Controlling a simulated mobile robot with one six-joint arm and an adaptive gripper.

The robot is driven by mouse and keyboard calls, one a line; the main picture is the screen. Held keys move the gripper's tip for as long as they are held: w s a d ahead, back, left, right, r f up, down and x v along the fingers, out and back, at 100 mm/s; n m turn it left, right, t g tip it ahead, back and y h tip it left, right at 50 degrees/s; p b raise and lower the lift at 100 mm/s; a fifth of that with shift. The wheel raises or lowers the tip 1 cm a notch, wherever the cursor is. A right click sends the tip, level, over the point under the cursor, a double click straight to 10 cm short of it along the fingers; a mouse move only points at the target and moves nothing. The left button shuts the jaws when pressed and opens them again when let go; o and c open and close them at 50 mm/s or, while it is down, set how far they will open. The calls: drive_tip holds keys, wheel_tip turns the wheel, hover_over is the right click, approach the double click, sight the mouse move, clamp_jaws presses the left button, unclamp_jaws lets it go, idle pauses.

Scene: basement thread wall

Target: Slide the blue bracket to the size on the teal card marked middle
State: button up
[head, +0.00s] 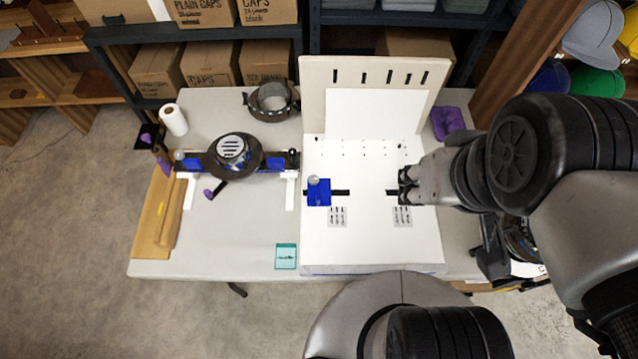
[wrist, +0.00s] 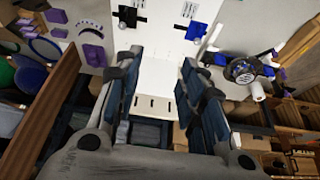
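A blue bracket (head: 318,190) with a pale round knob sits on a dark slot at the left of the white board (head: 368,235). A grey label sheet lies in front of each slot. The teal card (head: 285,256) lies at the table's front edge; its marking is too small to read. My gripper (head: 404,187) is over the right slot. In the wrist view its fingers (wrist: 162,68) are apart with nothing between them.
An upright panel (head: 375,75) with short slots stands at the board's back. A clamp-like device (head: 233,150) with blue parts stands to the left. A purple tray (head: 450,123) is at the right. The table's front left is mostly clear.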

drive_tip(key=shift+w+a, duration=0.1)
drive_tip(key=shift+w, duration=0.2)
drive_tip(key=shift+c, duration=0.8)
drive_tip(key=g+p, duration=0.4)
drive_tip(key=g, duration=0.1)
hover_over(318, 195)
wheel_tip(318, 195, down, 25)
wheel_tip(318, 195, down, 18)
drive_tip(key=b, duration=0.4)
drive_tip(key=shift+r+b, duration=0.2)
drive_tip(key=shift+b, duration=0.1)
drive_tip(key=shift+c, duration=0.5)
clamp_jaws()
